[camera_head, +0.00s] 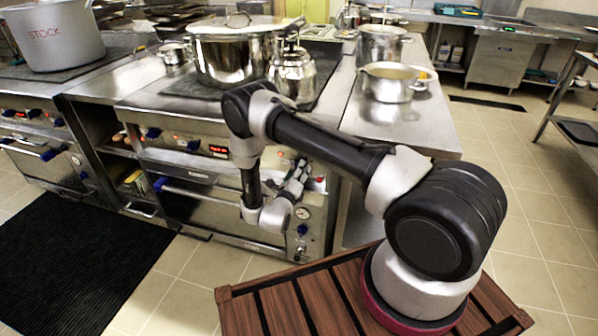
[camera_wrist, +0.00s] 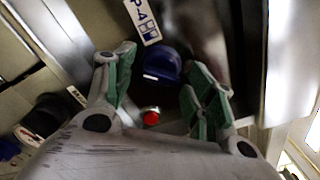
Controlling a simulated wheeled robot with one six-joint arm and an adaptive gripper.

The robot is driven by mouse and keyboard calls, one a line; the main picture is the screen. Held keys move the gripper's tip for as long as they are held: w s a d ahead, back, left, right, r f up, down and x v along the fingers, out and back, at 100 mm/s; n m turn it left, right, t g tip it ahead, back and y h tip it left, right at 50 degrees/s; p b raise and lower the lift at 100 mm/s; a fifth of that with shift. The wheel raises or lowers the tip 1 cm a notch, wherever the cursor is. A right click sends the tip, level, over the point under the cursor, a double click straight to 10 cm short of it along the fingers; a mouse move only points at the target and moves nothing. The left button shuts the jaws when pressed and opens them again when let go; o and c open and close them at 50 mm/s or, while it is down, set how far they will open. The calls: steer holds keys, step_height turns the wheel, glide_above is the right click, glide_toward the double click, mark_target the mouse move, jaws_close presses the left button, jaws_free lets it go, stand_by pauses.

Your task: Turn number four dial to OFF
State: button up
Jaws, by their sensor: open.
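The number four dial is a blue knob (camera_wrist: 160,66) in the wrist view, just below a white label marked "P-4" (camera_wrist: 146,22). A pale line shows on the knob's lower left. My gripper (camera_wrist: 160,72) is open, with one green-padded finger on each side of the knob. Whether the pads touch it cannot be told. In the head view my gripper (camera_head: 294,176) is at the right end of the stove's front panel, and it hides this knob there.
A red light (camera_wrist: 151,118) sits below the knob. Other blue dials (camera_head: 193,146) line the panel to the left. A large steel pot (camera_head: 225,62) and a kettle (camera_head: 293,76) stand on the stove above. A lidless pot (camera_head: 389,84) stands on the counter at right.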

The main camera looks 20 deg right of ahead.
steer(key=shift+w+d, duration=0.4)
steer(key=shift+w, duration=0.15)
steer(key=shift+c, duration=0.3)
steer(key=c, duration=0.9)
steer(key=shift+c, duration=0.2)
